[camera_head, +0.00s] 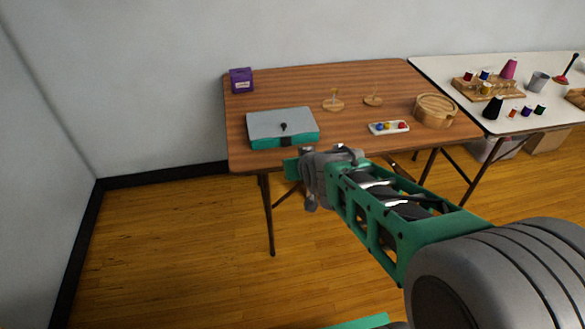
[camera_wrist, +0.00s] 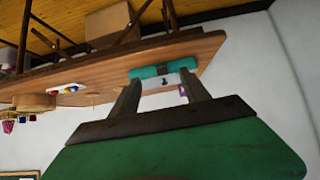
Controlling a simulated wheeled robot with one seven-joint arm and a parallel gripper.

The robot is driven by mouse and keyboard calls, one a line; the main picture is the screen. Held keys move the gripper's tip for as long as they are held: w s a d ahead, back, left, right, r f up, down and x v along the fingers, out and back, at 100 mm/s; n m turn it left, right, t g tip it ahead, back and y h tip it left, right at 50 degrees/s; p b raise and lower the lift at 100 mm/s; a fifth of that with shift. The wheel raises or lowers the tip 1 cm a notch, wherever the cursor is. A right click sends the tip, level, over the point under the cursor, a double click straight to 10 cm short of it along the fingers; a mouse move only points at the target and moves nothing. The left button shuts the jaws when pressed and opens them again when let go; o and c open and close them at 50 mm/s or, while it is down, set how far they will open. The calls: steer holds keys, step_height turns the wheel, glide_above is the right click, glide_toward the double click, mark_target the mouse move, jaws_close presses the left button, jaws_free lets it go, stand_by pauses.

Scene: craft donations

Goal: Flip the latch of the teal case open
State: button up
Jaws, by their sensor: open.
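The teal case (camera_head: 262,143) lies closed on the front left of the brown wooden table, with a grey lid and teal sides. A dark latch (camera_head: 286,141) sits at the middle of its front face, and a small black knob-like piece (camera_head: 284,126) shows on the lid. In the wrist view, which appears upside down, the case (camera_wrist: 146,72) shows beyond and between my fingers. My gripper (camera_wrist: 162,88) is open and empty, apart from the case. In the head view my gripper is just in front of the table edge, its fingers hard to make out.
A purple box (camera_head: 241,80) stands at the back left of the table (camera_head: 300,85). Two small wooden stands (camera_head: 333,104), a white tray (camera_head: 377,132) with coloured pieces and a round wooden box (camera_head: 435,111) are to the right. A white table (camera_head: 450,75) holds craft items.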

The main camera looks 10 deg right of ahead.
mark_target(287, 146)
steer(key=w+f+t+b, duration=0.6)
steer(key=w+f+b, duration=0.35)
steer(key=f, duration=0.25)
steer(key=shift+t, duration=0.9)
steer(key=w, duration=0.6)
steer(key=w+b, duration=0.1)
steer(key=w, duration=0.1)
steer(key=shift+w+d+r, duration=0.3)
steer(key=shift+w+r, duration=0.05)
steer(key=shift+w, duration=0.05)
jaws_close()
